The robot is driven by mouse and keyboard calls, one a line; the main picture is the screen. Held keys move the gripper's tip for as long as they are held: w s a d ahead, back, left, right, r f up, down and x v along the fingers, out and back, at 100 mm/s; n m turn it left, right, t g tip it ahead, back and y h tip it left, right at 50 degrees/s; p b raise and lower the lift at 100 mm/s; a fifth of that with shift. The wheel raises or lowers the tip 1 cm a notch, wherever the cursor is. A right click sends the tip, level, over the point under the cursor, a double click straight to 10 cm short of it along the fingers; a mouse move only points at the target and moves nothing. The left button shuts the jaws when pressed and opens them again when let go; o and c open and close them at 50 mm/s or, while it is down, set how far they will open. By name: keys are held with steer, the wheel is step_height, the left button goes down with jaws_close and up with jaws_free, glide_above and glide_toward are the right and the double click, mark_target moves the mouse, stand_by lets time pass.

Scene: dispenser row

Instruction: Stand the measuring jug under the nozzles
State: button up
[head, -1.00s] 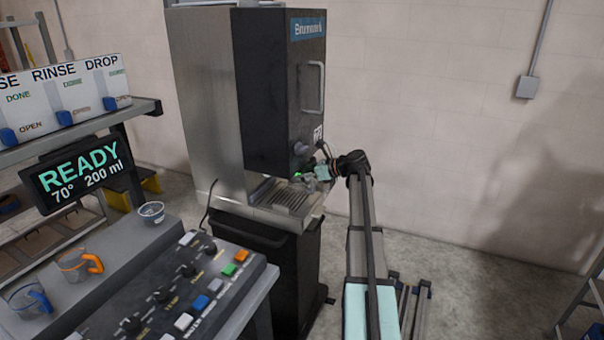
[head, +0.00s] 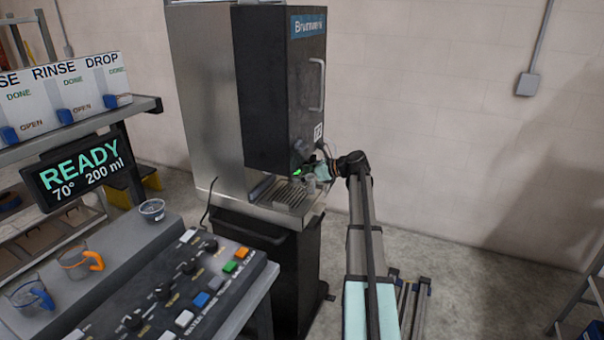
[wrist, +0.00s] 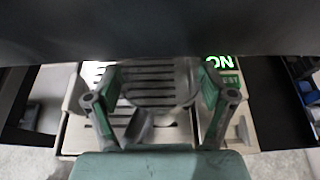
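The measuring jug (head: 310,183) is clear and hard to make out. It is at the drip tray (head: 283,197) of the dark dispenser, beneath the head where the nozzles would be; the nozzles themselves are not clear. My gripper (head: 318,172) reaches in from the right. In the wrist view the fingers (wrist: 160,84) are on both sides of the round clear jug (wrist: 160,92) and appear to touch it. A grey part, perhaps its handle (wrist: 138,126), points towards my palm. Whether the base rests on the slotted tray cannot be told.
A control panel (head: 178,296) with coloured buttons stands at the front left. A display (head: 80,176) reads READY, 70°, 200 ml. Floor to the right is mostly free.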

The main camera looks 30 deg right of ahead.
steer(key=shift+o, duration=1.1)
